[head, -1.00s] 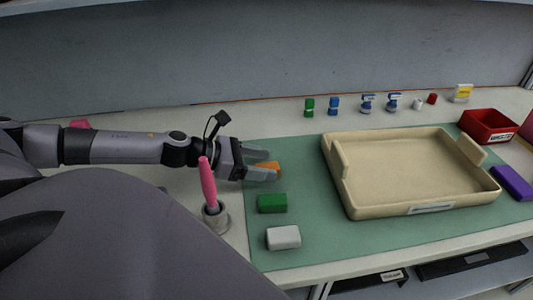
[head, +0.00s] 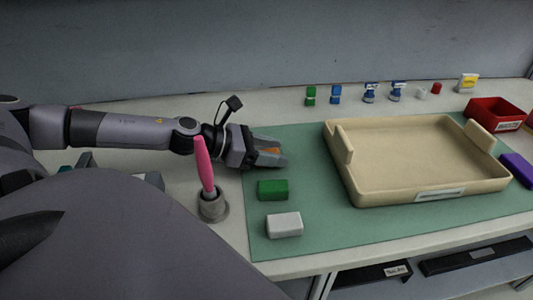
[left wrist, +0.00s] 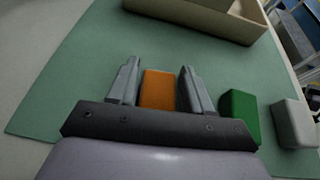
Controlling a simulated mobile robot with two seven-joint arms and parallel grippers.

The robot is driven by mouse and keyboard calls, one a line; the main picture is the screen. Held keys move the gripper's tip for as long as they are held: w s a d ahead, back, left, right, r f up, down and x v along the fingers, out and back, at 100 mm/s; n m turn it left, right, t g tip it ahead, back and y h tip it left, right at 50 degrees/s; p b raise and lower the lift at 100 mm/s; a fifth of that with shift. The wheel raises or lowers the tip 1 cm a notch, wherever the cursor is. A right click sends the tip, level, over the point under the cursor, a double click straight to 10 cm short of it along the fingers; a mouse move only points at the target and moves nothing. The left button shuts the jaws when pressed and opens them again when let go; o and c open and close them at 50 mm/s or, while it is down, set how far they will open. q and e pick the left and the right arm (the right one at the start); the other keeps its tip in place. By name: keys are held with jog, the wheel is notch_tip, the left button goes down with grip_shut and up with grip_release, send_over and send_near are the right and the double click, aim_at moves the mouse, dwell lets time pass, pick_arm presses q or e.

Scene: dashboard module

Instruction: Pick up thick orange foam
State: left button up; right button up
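The thick orange foam (head: 270,150) is a small block lying on the green mat, partly hidden by my left gripper (head: 280,154) in the head view. In the left wrist view the orange foam (left wrist: 158,89) stands between the two fingers of my left gripper (left wrist: 158,78). The fingers are open, one on each side of the block, with narrow gaps showing near the tips. A green block (head: 272,190) and a white block (head: 284,225) lie in a row nearer the front; in the left wrist view they are to the right. My right gripper is not in view.
A pink pen-like tool (head: 203,163) stands in a grey holder (head: 212,206) close to my left wrist. A beige tray (head: 345,185) covers much of the green mat (head: 310,240). A red bin (head: 497,113) and a purple block (head: 516,168) are at the right.

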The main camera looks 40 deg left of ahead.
pick_arm(q)
jog(key=c, duration=0.5)
jog(key=shift+c, duration=0.2)
